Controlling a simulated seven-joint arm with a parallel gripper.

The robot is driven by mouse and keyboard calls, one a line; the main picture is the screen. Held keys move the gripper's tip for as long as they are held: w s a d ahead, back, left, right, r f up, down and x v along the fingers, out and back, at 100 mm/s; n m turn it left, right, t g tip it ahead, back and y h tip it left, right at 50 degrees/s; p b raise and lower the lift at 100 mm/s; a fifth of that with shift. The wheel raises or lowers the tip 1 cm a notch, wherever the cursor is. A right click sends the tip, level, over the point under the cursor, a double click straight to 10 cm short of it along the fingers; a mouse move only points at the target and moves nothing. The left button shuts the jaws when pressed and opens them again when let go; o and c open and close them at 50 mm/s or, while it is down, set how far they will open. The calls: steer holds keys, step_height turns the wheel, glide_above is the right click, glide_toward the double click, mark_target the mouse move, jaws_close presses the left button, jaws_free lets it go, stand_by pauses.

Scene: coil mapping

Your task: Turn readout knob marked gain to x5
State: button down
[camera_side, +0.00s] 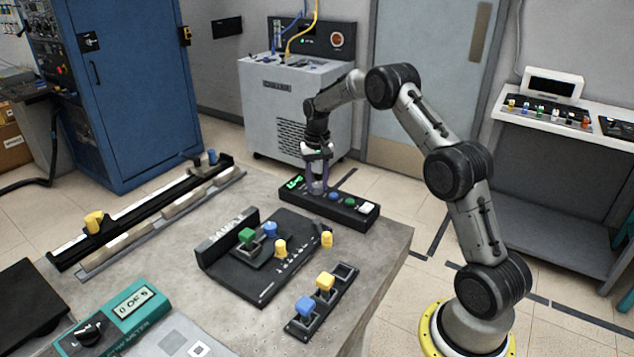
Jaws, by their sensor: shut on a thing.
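The black readout box (348,217) lies near the back right edge of the table, with a small green-lit display (294,182) at its left end. My gripper (317,187) points straight down over the left part of this box, just right of the display. Its fingers are shut on a pale grey knob (317,188), mostly hidden between them. The gain marking, its scale and the knob's pointer are too small or covered to read. Blue, green and white buttons sit along the box to the right of my gripper.
A black fixture (240,277) with green, blue and yellow blocks stands in front of the box. A small rack (322,307) holds blue and yellow blocks. A long rail (140,215) lies at left. A teal meter (112,322) with a black knob is at front left.

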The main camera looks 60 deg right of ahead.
mark_target(317, 185)
steer(key=shift+c, duration=2.3)
jaws_free()
steer(key=shift+r, duration=0.15)
step_height(317, 185, up, 14)
steer(key=shift+f, duration=0.2)
